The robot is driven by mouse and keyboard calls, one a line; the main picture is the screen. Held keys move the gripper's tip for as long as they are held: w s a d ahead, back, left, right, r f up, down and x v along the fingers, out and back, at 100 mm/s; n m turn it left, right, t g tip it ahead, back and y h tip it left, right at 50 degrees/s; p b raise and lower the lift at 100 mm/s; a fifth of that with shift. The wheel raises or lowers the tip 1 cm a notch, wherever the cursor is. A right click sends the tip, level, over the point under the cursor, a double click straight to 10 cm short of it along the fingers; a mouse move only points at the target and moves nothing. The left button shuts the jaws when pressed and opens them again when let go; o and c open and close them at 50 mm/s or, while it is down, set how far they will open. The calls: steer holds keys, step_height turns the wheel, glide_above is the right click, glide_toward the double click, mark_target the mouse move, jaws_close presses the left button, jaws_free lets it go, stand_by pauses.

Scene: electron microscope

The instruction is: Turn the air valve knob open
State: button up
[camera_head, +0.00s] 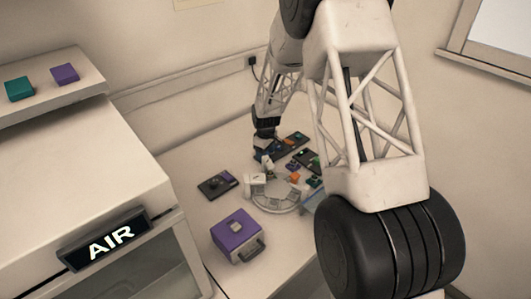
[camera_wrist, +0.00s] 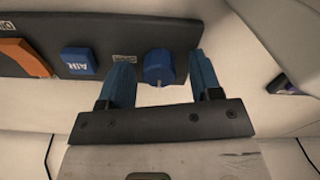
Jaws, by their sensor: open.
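The blue round knob (camera_wrist: 159,68) with a pale pointer mark sits on a dark panel in the wrist view. A blue button labelled AIR (camera_wrist: 79,61) is beside it on the left, its lettering upside down in this view. My gripper (camera_wrist: 161,59) is open, with one blue finger on each side of the knob in the picture. Gaps show between the knob and both fingers, and no contact is seen. The far end of my arm reaches down toward the table in the head view; the knob cannot be made out there.
The dark panel (camera_wrist: 30,66) also carries an orange part (camera_wrist: 24,56). In the head view, a lit AIR sign (camera_head: 108,240) is on the white cabinet at left. A purple case (camera_head: 237,236) and a dark tray (camera_head: 217,185) stand on the table (camera_head: 190,160), near other small items.

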steer(key=c, duration=0.9)
steer(key=shift+c, duration=0.2)
